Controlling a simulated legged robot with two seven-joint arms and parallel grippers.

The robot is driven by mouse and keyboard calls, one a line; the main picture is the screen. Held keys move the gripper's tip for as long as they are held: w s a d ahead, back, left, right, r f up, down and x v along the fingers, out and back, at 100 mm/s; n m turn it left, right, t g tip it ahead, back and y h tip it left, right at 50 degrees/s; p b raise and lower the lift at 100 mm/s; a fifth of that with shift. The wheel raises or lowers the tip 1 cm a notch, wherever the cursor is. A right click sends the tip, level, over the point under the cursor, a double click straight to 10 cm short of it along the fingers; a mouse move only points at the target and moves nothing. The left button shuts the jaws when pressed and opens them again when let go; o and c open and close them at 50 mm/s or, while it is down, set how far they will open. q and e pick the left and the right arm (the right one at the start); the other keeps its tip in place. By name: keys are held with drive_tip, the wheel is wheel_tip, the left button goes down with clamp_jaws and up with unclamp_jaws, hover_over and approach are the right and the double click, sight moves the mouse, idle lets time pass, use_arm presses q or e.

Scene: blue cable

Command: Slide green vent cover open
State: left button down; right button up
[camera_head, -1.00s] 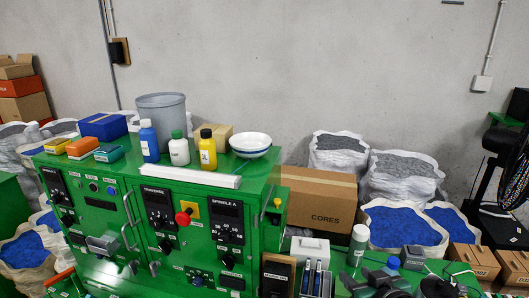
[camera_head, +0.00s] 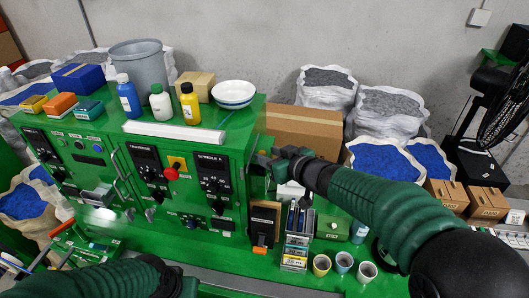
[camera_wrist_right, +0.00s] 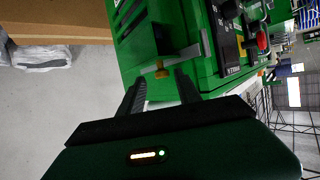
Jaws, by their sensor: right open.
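The green machine cabinet (camera_head: 160,130) fills the left and middle of the head view. In the right wrist view, its side panel (camera_wrist_right: 178,28) shows dark vent slots (camera_wrist_right: 128,18); I cannot tell the cover's edges. In the head view, my right gripper (camera_head: 268,161) is at the cabinet's right side, which is mostly hidden.
Bottles (camera_head: 160,102), a white bowl (camera_head: 233,93) and a grey bin (camera_head: 142,66) stand on or behind the cabinet. A cardboard box (camera_head: 305,128) is behind my right arm. Small cups (camera_head: 344,262) and a rack (camera_head: 296,248) stand on the green bench below.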

drive_tip(key=shift+w+a+f, duration=0.2)
drive_tip(key=shift+w+a, duration=0.1)
drive_tip(key=shift+w, duration=0.25)
drive_tip(key=shift+s+a+r, duration=0.1)
drive_tip(key=shift+s, duration=0.15)
drive_tip(key=shift+w+a, duration=0.2)
drive_tip(key=shift+a, duration=0.1)
drive_tip(key=c, duration=0.6)
clamp_jaws()
drive_tip(key=shift+d, duration=0.1)
